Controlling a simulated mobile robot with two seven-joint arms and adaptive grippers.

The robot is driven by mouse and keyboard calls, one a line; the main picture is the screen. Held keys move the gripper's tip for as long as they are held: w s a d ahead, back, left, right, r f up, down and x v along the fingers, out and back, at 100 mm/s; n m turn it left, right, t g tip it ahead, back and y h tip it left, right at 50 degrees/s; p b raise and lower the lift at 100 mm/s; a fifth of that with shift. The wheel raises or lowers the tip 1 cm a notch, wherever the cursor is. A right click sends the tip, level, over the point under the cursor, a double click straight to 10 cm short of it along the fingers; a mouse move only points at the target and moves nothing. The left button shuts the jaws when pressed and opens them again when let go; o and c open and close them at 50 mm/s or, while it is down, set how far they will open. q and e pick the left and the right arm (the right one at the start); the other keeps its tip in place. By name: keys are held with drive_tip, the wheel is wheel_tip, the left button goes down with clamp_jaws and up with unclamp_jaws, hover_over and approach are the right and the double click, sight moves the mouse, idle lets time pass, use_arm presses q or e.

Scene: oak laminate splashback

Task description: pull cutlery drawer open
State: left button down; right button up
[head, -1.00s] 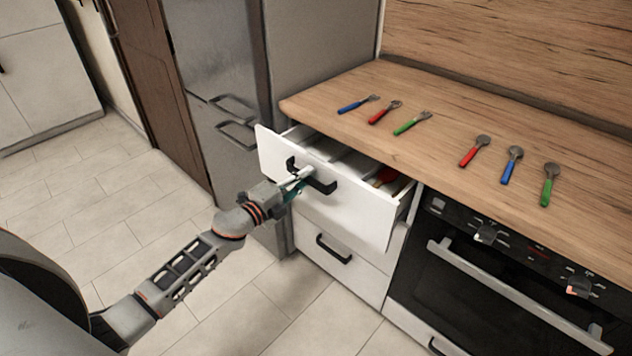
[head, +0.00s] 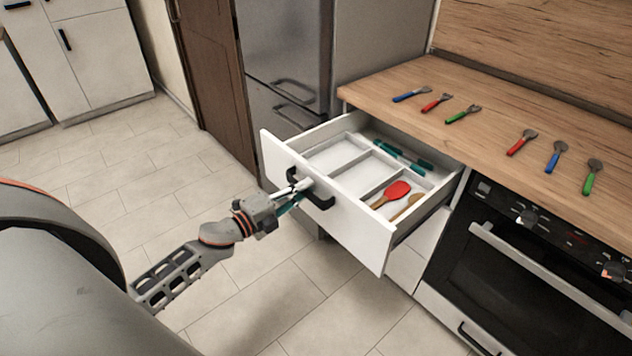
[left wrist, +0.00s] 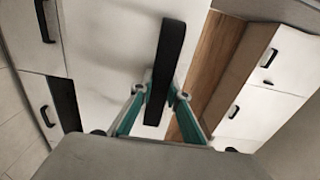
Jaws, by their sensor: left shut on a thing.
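The white cutlery drawer (head: 330,213) stands well out from the cabinet, its tray in view. Its black handle (head: 322,201) is on the front panel. My left gripper (head: 300,188) is shut on that handle. In the left wrist view the handle (left wrist: 168,60) runs upright between the teal fingers of my left gripper (left wrist: 155,98). Inside the drawer lie a red-headed utensil (head: 391,194), a wooden one (head: 407,207) and teal-handled pieces (head: 403,157). The left compartments look empty. My right gripper is not in view.
The wooden counter (head: 480,115) holds several forks and spoons with blue, red and green handles. A black oven (head: 510,250) stands right of the drawer, a grey fridge (head: 290,60) behind it. The tiled floor (head: 140,170) at left is clear.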

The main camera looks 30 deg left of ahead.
use_arm(q)
drive_tip(key=shift+v, duration=1.75)
drive_tip(key=c, duration=1.9)
unclamp_jaws()
drive_tip(key=v, duration=1.2)
